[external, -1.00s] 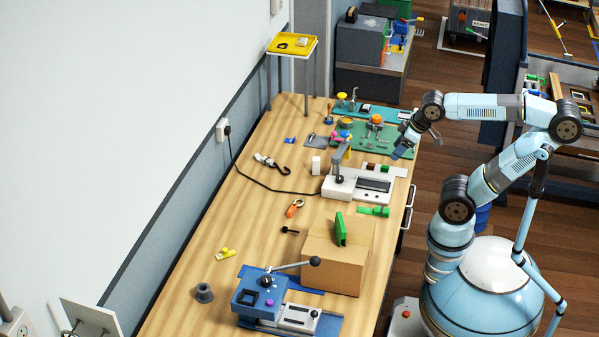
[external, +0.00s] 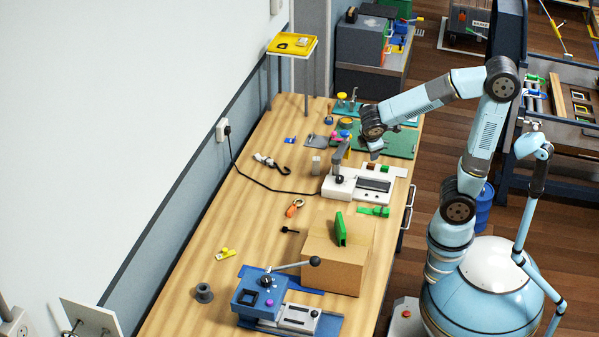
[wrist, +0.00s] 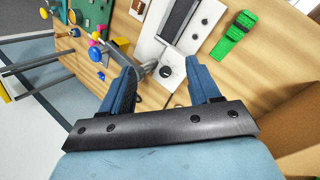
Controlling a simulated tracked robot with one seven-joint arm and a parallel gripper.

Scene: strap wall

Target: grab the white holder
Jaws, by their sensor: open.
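In the wrist view my gripper (wrist: 163,68) is open, with two blue fingers apart. The device's grey lever (wrist: 145,70) shows between and beyond them; contact is not visible.
A cardboard box (external: 335,262) with a green piece stands nearer the front, and a blue lever machine (external: 262,297) is at the front. A green mat (external: 400,143) with small parts lies behind. A black cable (external: 250,178) crosses the bench.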

